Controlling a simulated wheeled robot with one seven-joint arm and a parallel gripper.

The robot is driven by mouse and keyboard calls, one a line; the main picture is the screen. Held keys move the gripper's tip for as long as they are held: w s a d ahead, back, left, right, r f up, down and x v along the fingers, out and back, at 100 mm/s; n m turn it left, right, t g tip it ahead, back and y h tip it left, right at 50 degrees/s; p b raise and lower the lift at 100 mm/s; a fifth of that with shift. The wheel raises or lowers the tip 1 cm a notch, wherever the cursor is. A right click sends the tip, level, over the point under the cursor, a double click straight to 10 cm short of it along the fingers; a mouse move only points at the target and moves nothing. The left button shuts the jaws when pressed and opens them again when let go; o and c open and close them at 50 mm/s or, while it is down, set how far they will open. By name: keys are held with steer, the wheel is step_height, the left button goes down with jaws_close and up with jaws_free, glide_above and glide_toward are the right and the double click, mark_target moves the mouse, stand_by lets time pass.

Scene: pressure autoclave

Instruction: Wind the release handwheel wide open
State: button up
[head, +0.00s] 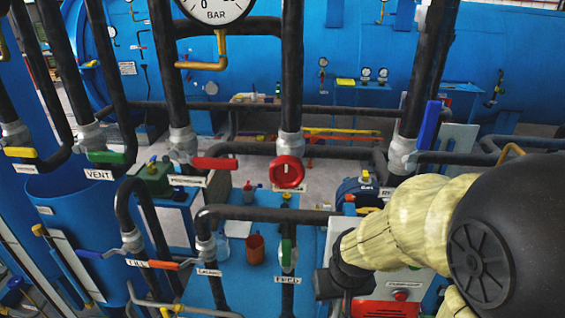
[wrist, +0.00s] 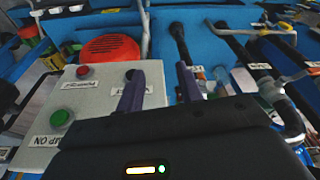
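A red handwheel (head: 286,172) sits on a black vertical pipe near the middle of the head view. Its face is turned towards me, and no legible label shows beside it. My gripper (head: 330,284) is low and to the right of the wheel in the head view, apart from it, with its fingers hard to make out there. In the wrist view my gripper (wrist: 158,80) has two purple fingers spread apart with nothing between them. The handwheel cannot be made out for certain in the wrist view.
A grey control box (wrist: 75,115) with red and green buttons lies near the fingers, beside a red ribbed cover (wrist: 108,48). Black pipes, a red lever (head: 214,163) and a green lever (head: 106,157) surround the wheel. A pressure gauge (head: 216,8) is above. A blue tank (head: 350,45) stands behind.

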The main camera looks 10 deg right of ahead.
steer(key=shift+o, duration=0.8)
step_height(320, 180, up, 42)
steer(key=m+g+y+p, duration=0.2)
steer(key=m+y+p, duration=0.2)
steer(key=m+p, duration=1.25)
glide_above(291, 157)
steer(key=s+d+b, duration=0.1)
steer(key=d+b, duration=0.2)
steer(key=d, duration=0.3)
steer(key=m, duration=0.3)
steer(key=shift+s+a+f+m, duration=0.1)
steer(key=shift+a+m, duration=0.05)
steer(key=shift+m, duration=0.2)
steer(key=shift+y, duration=0.3)
steer(key=p+x, duration=0.4)
steer(key=x, duration=1.3)
steer(key=shift+f, duration=0.25)
